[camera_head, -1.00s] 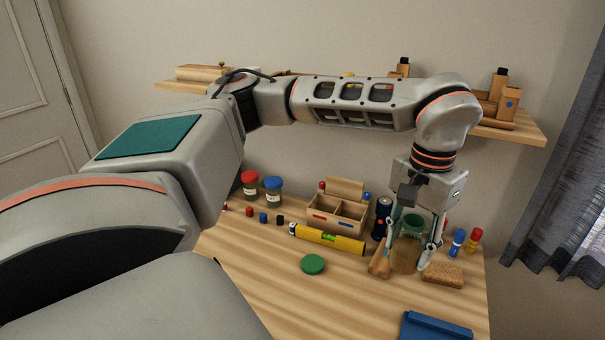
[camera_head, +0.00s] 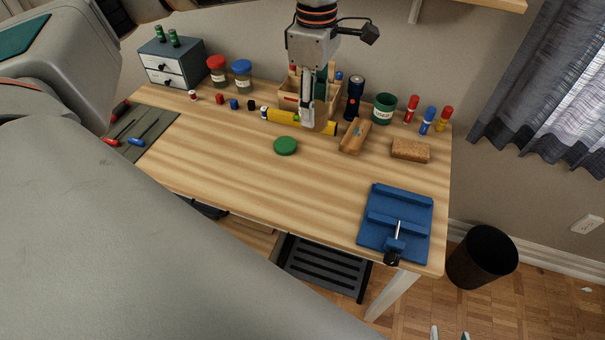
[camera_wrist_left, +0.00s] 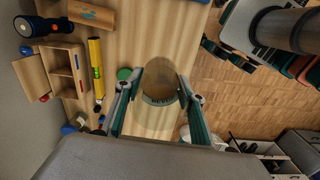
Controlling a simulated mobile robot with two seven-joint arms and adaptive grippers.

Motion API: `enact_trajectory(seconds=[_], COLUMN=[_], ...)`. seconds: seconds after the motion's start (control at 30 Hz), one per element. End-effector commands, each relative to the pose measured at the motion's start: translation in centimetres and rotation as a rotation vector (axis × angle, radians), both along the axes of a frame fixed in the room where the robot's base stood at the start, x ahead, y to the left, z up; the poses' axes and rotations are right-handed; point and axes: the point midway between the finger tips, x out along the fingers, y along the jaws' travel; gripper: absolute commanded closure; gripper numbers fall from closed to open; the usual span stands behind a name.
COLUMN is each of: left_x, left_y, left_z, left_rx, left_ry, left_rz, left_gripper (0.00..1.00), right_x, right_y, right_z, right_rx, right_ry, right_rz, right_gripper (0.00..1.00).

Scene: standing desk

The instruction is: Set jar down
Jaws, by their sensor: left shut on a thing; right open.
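My left gripper (camera_head: 308,122) is shut on a clear brownish jar (camera_wrist_left: 160,78), which sits between its two fingers in the left wrist view with a lettered label low on it. In the head view the jar is mostly hidden behind the fingers, in front of the yellow level. Whether its base touches the desk (camera_head: 235,165) cannot be told. A round green lid (camera_head: 285,146) lies flat on the desk just left of and nearer than the gripper. My right gripper (camera_head: 450,334) shows only its open fingertips at the bottom edge, empty.
A yellow level (camera_head: 283,118) and wooden organizer (camera_head: 289,98) stand behind the jar. A wooden block (camera_head: 354,137), cork block (camera_head: 410,150), dark flashlight (camera_head: 354,98) and green tin (camera_head: 384,108) are right. A blue fixture (camera_head: 397,218) lies front right. The desk's middle is clear.

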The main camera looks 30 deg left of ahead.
Motion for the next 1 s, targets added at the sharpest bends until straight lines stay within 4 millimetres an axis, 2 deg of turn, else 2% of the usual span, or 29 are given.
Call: enact_trajectory(seconds=[0.4, 0.6, 0.73, 0.87, 1.0], left_x=[1.0, 1.4, 1.5, 1.5, 1.4], left_y=[2.3, 3.2, 3.6, 3.8, 3.8], left_z=[-1.8, -2.4, -2.6, -3.0, -5.3], left_rx=[0.0, 0.001, 0.002, 0.003, 0.007], left_ry=[0.009, 0.01, 0.011, 0.011, 0.013], left_rz=[1.003, 1.392, 1.544, 1.614, 1.626], left_gripper=[0.86, 0.86, 0.86, 0.86, 0.86], right_x=[0.0, 0.0, 0.1, 0.2, 0.2], right_y=[0.0, 0.0, 0.0, 0.0, 0.0], right_z=[-0.3, -0.3, -0.2, -0.1, -0.2], right_rx=[0.0, 0.0, 0.001, 0.001, 0.001], right_ry=[0.001, -0.001, -0.003, -0.005, -0.005], right_rz=[0.0, 0.0, 0.0, 0.0, 0.0], right_gripper=[0.58, 0.58, 0.58, 0.58, 0.58])
